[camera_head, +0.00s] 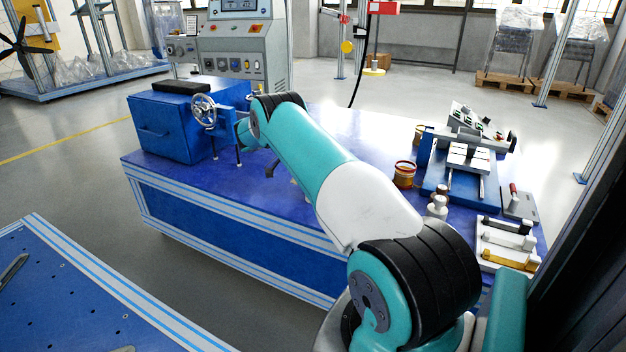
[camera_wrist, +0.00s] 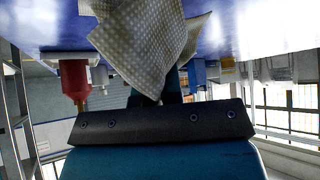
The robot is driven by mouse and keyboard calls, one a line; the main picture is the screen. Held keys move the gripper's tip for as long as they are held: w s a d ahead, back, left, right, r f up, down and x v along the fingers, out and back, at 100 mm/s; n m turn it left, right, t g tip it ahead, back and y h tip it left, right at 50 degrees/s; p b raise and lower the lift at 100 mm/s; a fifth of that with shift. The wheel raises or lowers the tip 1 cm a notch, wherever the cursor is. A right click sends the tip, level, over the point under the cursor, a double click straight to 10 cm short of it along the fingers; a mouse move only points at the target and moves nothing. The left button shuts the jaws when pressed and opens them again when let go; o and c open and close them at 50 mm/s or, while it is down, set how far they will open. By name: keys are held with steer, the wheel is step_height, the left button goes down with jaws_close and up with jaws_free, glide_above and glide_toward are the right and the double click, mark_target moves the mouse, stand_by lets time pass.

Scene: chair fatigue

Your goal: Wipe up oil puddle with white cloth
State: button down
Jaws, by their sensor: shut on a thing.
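The white cloth (camera_wrist: 140,45), whitish with a fine dotted pattern, hangs from my gripper (camera_wrist: 172,88) in the wrist view. My gripper is shut on it, and the cloth's folds cover most of the fingers. The cloth is close to the blue surface at the top of that view; I cannot tell whether it touches. In the head view my teal and white arm reaches over the blue workbench (camera_head: 270,228) and hides most of the gripper end and the cloth. I cannot make out the oil puddle in either view.
A blue box (camera_head: 170,128) and a handwheel (camera_head: 204,110) stand on the bench's left part. A reddish tin (camera_head: 404,174), small weights (camera_head: 437,205) and a tool tray (camera_head: 505,243) stand on the right. A red container (camera_wrist: 74,82) is left of the cloth in the wrist view.

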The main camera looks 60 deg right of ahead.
steer(key=shift+r+p, duration=1.75)
steer(key=shift+r, duration=1.15)
steer(key=shift+r, duration=0.1)
